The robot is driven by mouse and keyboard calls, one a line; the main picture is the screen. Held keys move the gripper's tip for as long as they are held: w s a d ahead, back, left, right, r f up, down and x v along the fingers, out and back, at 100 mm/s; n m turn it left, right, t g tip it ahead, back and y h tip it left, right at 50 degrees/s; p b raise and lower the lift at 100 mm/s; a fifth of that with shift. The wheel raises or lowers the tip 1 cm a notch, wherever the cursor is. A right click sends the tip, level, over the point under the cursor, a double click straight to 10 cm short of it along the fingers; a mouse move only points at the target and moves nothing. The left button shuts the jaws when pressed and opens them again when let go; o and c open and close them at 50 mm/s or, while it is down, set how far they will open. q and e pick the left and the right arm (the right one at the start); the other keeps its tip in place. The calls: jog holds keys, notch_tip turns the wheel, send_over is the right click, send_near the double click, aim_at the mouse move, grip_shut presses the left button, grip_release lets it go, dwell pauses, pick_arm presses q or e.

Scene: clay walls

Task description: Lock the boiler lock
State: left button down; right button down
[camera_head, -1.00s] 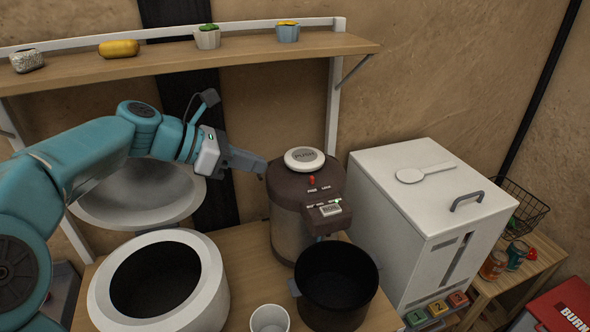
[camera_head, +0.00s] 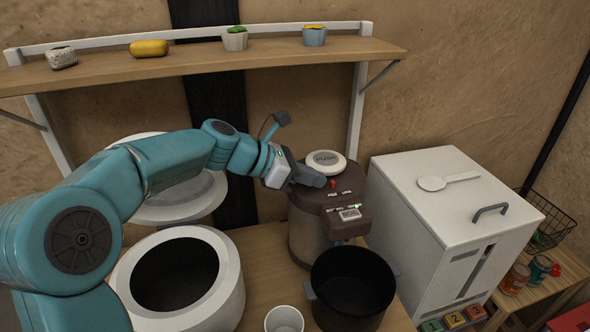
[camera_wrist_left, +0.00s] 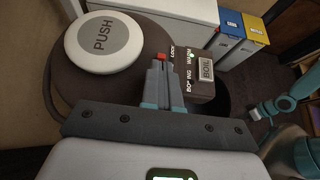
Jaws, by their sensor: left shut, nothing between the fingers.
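The boiler (camera_head: 306,232) is a dark brown, rounded pot with a large white PUSH button (camera_head: 325,163) on its lid, also clear in the left wrist view (camera_wrist_left: 103,42). A small red lock knob (camera_head: 333,183) stands on the lid beside small labels. In the left wrist view the red knob (camera_wrist_left: 168,57) shows just past my fingertips, beside the word LOCK; my fingers hide the neighbouring label. My left gripper (camera_head: 321,181) is shut and empty, its tips right at the knob; I cannot tell if they touch.
A black pot (camera_head: 350,288) stands in front of the boiler, a white cup (camera_head: 284,320) to its left. A wide white pot (camera_head: 229,280) is at left. A white cabinet (camera_head: 410,205) with a spoon on top stands right of the boiler. A wooden shelf (camera_head: 200,64) runs above.

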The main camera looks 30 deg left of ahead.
aim_at(327, 189)
pick_arm(q)
jog(key=shift+w+d+f, duration=0.2)
jog(key=shift+w+d, duration=0.05)
jog(key=shift+w, duration=0.05)
jog(key=shift+d, duration=0.2)
jog(key=shift+w+f, duration=0.1)
jog(key=shift+w+d+r+p, duration=0.2)
jog(key=shift+w+d+p, duration=0.65)
jog(key=shift+p, duration=0.15)
jog(key=shift+f, duration=0.15)
jog(key=shift+a, duration=0.1)
